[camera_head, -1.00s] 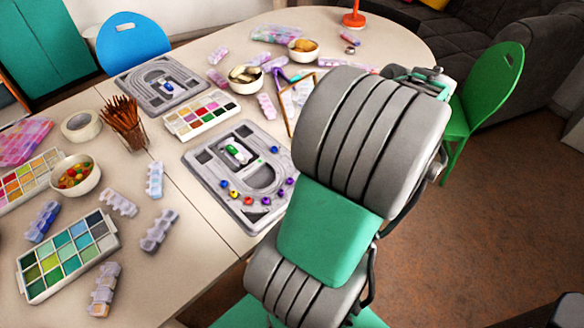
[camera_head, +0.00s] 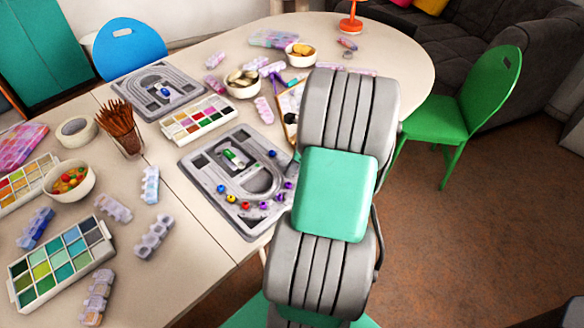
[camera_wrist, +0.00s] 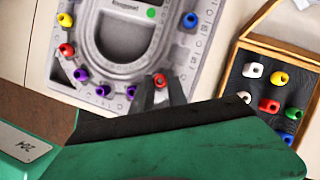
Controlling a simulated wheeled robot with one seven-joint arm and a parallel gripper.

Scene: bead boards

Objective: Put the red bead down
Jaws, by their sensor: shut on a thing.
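In the wrist view a red bead (camera_wrist: 159,80) sits between the tips of my gripper (camera_wrist: 160,86), which is shut on it. The gripper is over the lower right edge of the grey bead board (camera_wrist: 115,69). I cannot tell whether the bead touches the board. In the head view the board (camera_head: 205,200) is partly covered by my arm, and my gripper is hidden.
A wooden tray (camera_wrist: 262,44) with a dark inside holds several loose beads, right of the board. Paint boxes (camera_head: 198,118), bowls (camera_head: 243,90), a pencil cup (camera_head: 131,147) and a second board (camera_head: 192,82) stand around. A green chair (camera_head: 480,105) is at the right.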

